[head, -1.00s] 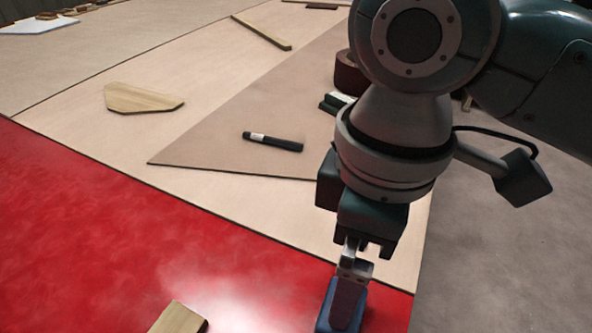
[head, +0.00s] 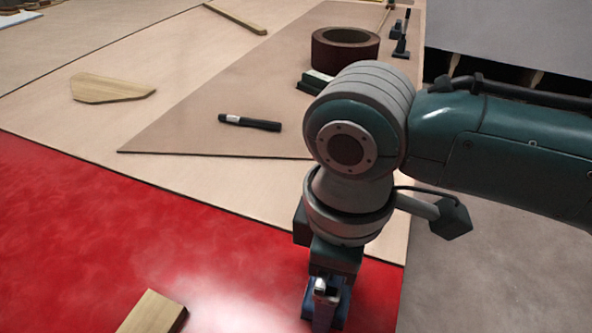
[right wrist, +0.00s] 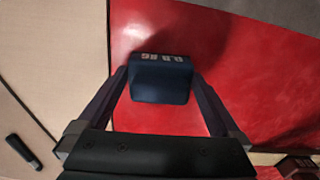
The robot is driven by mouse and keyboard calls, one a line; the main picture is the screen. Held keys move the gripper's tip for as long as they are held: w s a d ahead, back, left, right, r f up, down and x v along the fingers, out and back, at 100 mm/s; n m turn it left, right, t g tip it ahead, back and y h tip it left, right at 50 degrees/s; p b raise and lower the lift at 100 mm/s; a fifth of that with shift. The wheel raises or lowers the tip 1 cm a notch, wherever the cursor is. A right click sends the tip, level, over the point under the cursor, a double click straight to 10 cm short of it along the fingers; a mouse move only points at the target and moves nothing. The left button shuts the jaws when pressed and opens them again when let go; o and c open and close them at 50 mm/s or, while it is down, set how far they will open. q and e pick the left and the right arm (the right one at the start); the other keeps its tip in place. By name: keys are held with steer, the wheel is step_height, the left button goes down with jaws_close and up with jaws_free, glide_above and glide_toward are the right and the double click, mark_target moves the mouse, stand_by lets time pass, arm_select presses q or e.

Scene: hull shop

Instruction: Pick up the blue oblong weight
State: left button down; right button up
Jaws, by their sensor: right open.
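The blue oblong weight (right wrist: 160,85) is in the right wrist view, on the red surface, with pale lettering on its far edge. My right gripper (right wrist: 160,76) is open, with one finger on each side of the weight. I cannot tell whether the fingers touch it. In the head view my right gripper (head: 322,296) points down at the front edge of the red surface, and it hides most of the weight there. My left gripper is not in view.
A wooden block (head: 152,312) lies on the red surface to the left of the gripper. Behind are a dark marker (head: 250,122), a brown tape roll (head: 345,50) and a flat wooden piece (head: 110,88). The red surface left of the gripper is mostly clear.

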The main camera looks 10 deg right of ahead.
steer(key=shift+r, duration=0.1)
jaws_close()
stand_by(0.6)
